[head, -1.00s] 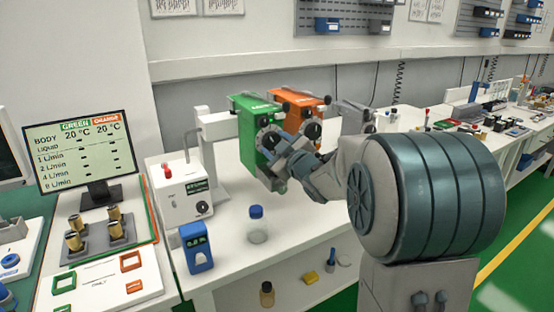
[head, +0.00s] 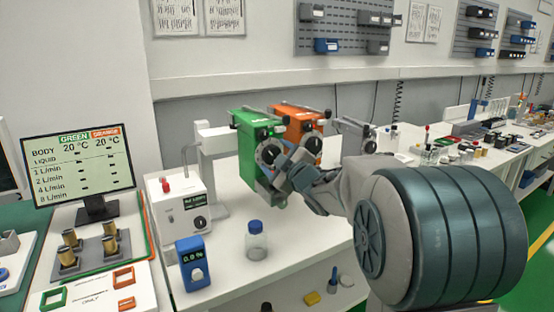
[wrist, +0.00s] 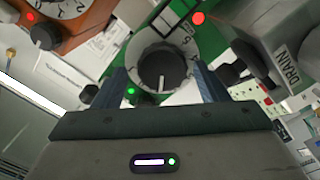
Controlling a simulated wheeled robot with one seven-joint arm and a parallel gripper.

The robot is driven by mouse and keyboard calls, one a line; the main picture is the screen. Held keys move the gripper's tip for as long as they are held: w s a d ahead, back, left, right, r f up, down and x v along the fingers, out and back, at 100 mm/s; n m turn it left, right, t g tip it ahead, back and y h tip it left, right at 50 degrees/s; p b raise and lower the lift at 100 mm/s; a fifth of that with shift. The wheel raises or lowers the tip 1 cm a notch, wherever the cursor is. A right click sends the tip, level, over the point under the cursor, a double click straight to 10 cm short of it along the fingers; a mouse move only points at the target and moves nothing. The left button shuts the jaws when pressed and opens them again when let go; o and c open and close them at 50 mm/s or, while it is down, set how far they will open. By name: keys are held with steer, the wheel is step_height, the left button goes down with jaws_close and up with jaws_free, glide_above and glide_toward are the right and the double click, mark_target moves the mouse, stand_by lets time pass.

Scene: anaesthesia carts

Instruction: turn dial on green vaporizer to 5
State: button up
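A light tick marks the dial's lower side. My gripper (wrist: 160,86) is open, with one dark finger on each side of the dial and gaps visible; contact is not visible. In the head view my gripper (head: 286,172) partly covers the green vaporizer's lower front.
The orange vaporizer's dial (wrist: 42,36) is close on the left in the wrist view. A grey part marked DRAIN (wrist: 285,62) is close on the right. A clear bottle (head: 256,243), a blue meter (head: 194,262) and a white box (head: 180,206) stand nearby on the bench.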

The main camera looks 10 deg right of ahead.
steer(key=shift+a+f, duration=0.1)
stand_by(0.3)
steer(key=m+p, duration=0.1)
steer(key=p, duration=0.1)
steer(key=m+p, duration=0.1)
steer(key=p, duration=0.1)
steer(key=shift+r, duration=0.25)
steer(key=m+p, duration=0.5)
steer(key=p, duration=0.6)
steer(key=shift+m+y, duration=0.3)
steer(key=shift+s+d+f+m+g+h+b, duration=1.05)
steer(key=shift+s+d+g+h, duration=0.5)
steer(key=shift+s, duration=2.8)
steer(key=shift+s+d+f+m+g+h+b, duration=1.05)
steer(key=shift+s+d+h, duration=0.75)
steer(key=shift+s, duration=2.5)
steer(key=s+a+f+g, duration=0.1)
steer(key=s+a+g, duration=0.1)
steer(key=s, duration=0.4)
steer(key=s+a+f+m+g, duration=0.1)
steer(key=s+a+f+g, duration=0.1)
steer(key=s+g, duration=0.3)
steer(key=shift+s+f, duration=0.25)
steer(key=shift+s, duration=0.7)
